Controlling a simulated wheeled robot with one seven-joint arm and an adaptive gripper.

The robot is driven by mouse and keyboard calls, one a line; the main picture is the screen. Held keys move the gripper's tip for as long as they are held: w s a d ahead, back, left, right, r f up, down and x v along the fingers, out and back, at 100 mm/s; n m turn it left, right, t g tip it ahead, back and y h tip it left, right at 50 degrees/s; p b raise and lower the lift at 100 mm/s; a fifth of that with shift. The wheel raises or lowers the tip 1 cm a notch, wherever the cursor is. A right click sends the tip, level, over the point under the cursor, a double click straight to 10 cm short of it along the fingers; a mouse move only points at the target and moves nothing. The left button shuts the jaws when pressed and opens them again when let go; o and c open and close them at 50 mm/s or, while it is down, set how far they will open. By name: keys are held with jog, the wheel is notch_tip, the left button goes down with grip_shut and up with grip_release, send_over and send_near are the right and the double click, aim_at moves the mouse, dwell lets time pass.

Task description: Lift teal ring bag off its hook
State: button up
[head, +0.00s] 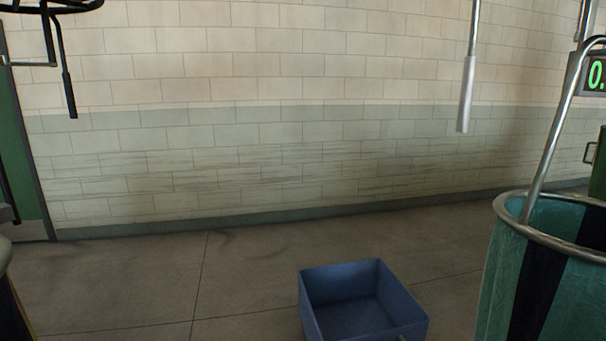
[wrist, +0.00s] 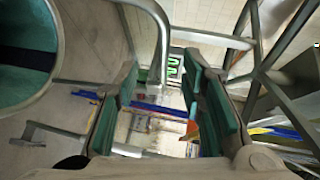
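The teal ring bag (head: 497,300) hangs at the right edge in the head view, teal with a dark stripe and a round metal rim. A bent metal bar (head: 552,135) rises from its rim towards the upper right. The bag also shows at the upper left in the wrist view (wrist: 28,28). My gripper (wrist: 163,82) is open in the wrist view, its two green-padded fingers apart. A curved grey tube (wrist: 155,14) runs down to the gap between them; I cannot tell if they touch it. The hook's contact with the bag is not clear. The head view does not show my gripper.
A blue open bin (head: 350,300) stands on the floor. A pale rod (head: 467,90) hangs from above, and a dark frame (head: 55,45) is at upper left. A green digital display (head: 597,75) is at right. Metal struts (wrist: 285,100) crowd the wrist view's right side.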

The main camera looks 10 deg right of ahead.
jog(key=r+p+x, duration=0.1)
jog(key=x, duration=0.6)
jog(key=shift+w+d+f, duration=0.25)
jog(key=shift+w+f, duration=0.05)
jog(key=shift+w, duration=0.05)
grip_shut()
jog(key=shift+r, duration=0.1)
